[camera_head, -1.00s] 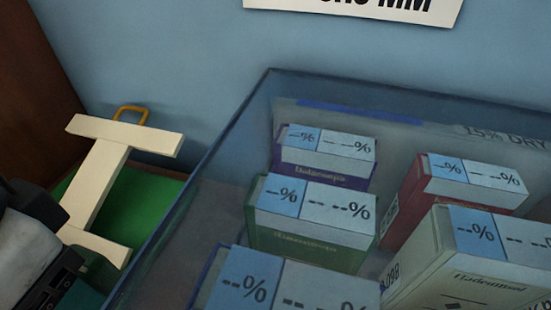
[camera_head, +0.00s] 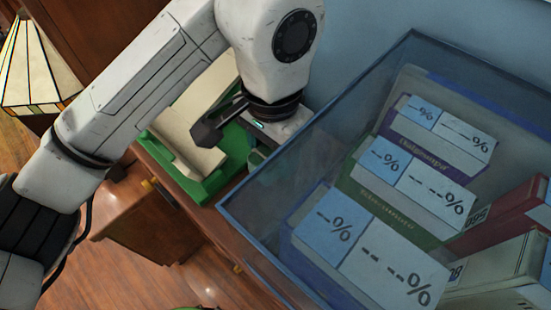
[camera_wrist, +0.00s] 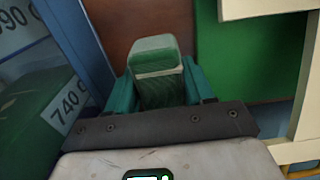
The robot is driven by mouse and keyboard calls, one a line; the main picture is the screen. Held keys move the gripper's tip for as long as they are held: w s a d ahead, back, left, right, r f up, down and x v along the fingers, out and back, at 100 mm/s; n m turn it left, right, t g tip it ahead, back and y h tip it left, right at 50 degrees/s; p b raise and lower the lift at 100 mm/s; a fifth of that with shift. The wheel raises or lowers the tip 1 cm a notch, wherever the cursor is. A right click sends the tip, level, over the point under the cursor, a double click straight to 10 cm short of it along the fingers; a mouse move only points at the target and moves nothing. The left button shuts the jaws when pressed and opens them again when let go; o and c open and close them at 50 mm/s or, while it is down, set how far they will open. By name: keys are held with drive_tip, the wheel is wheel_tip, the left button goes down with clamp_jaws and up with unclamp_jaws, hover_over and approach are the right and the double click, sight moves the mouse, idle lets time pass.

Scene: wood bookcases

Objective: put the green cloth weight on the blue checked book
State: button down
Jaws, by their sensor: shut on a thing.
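My gripper (camera_wrist: 160,74) is shut on the green cloth weight (camera_wrist: 157,88). In the wrist view the weight is a small, rounded green block with a pale band across it, standing between my two teal fingers. In the head view my arm comes in from the left and my gripper points down between the glass case and a cream I-shaped piece; the weight is mostly hidden there. No blue checked book can be made out in either view.
A glass case (camera_head: 300,142) with several labelled boxes stands close to the right of my gripper. The cream I-shaped piece (camera_head: 180,120) on a green base (camera_head: 208,188) is close to its left. A stained-glass lamp (camera_head: 38,70) is at far left. Blue wall behind.

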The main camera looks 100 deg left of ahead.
drive_tip(key=shift+w+a+f, duration=0.1)
drive_tip(key=shift+w+f, duration=0.1)
drive_tip(key=shift+f, duration=0.2)
drive_tip(key=shift+f+p, duration=0.7)
drive_tip(key=shift+f, duration=0.6)
drive_tip(key=shift+f, duration=0.1)
drive_tip(key=c, duration=0.9)
unclamp_jaws()
drive_tip(key=shift+f, duration=0.1)
drive_tip(key=o, duration=0.5)
